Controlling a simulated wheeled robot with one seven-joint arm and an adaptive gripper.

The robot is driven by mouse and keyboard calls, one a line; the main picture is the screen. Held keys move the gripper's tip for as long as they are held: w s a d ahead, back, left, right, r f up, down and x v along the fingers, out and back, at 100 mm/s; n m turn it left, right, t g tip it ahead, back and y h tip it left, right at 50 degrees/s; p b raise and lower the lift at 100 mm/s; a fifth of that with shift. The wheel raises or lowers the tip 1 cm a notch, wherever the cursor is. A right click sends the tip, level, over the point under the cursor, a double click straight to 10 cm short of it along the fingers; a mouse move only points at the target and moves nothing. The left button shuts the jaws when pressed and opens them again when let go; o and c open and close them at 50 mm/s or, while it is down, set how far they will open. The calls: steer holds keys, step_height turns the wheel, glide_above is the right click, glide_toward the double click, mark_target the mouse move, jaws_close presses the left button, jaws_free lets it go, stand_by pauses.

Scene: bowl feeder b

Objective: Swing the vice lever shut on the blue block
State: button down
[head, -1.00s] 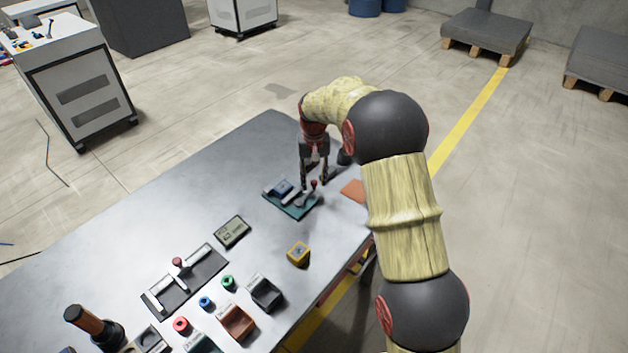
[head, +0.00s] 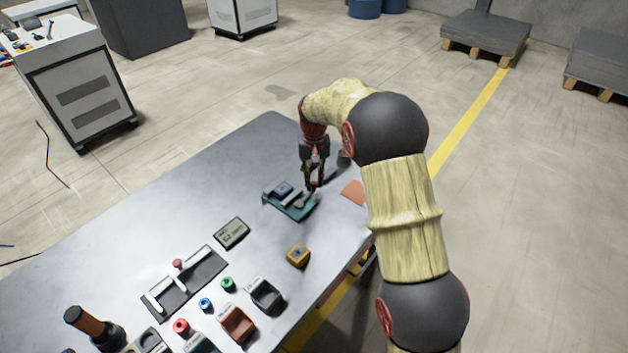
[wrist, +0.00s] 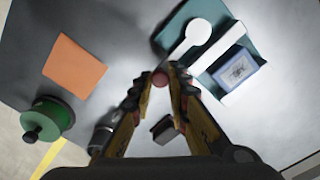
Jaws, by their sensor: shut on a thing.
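The vice is a teal base plate (head: 296,211) with pale jaws, near the far right part of the table. The blue block (head: 283,188) lies between the jaws; in the wrist view the blue block (wrist: 238,69) shows a printed label on top. The vice lever (wrist: 181,48) is a light bar running from a round pivot to a red knob (wrist: 159,79). My gripper (head: 313,186) is at the lever end, pointing down; in the wrist view its fingertips (wrist: 160,79) are closed on the red knob. The fingers hide part of the knob in the head view.
An orange square (head: 352,192) lies right of the vice. A yellow block (head: 298,256), a small display (head: 232,232) and a second lever fixture (head: 185,282) are nearer the front. A green round object (wrist: 47,119) shows in the wrist view. The table's far left is clear.

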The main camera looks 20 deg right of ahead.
steer(key=s+m+p, duration=0.1)
steer(key=m+p, duration=0.1)
steer(key=s+d+m+p, duration=0.1)
steer(key=m+p, duration=0.1)
steer(key=shift+s+r, duration=0.15)
steer(key=shift+s, duration=0.1)
steer(key=s+m+p, duration=0.2)
steer(key=m, duration=0.1)
steer(key=shift+s+d+m+p, duration=0.15)
steer(key=shift+m+p, duration=0.15)
steer(key=s+m+p, duration=0.2)
steer(key=m, duration=0.1)
steer(key=shift+s+a+m, duration=0.15)
steer(key=shift+a+m, duration=0.05)
steer(key=shift+m, duration=0.1)
steer(key=shift+s+a+m+p, duration=0.3)
steer(key=shift+s+m+p, duration=0.15)
steer(key=shift+m, duration=0.4)
steer(key=shift+s+a+m+p, duration=0.3)
steer(key=shift+s+m, duration=0.2)
steer(key=shift+m, duration=0.35)
steer(key=shift+f, duration=0.2)
steer(key=c, duration=1.8)
jaws_free()
steer(key=shift+o, duration=0.6)
steer(key=shift+r, duration=0.1)
